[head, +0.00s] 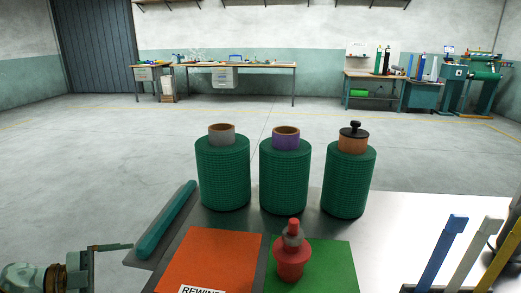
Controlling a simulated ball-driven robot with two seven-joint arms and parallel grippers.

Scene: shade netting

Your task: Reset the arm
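My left gripper (118,270) is at the lower left, beside the bench's left end. One thin finger shows, set well off the wrist's centre line and pointing right; the other is cut off by the bottom edge. Nothing shows in it. My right gripper cannot be made out. Three green mesh rolls stand upright along the bench's back: the left with a grey core (224,178), the middle with a purple core (285,180), the right with an orange core and black knob (348,182).
An orange mat (207,262) marked "REWIND" and a green mat (330,265) lie on the grey bench (425,215). A teal bar (167,220) lies along the left. Blue, white and yellow upright strips (442,252) stand at right. Open floor lies beyond.

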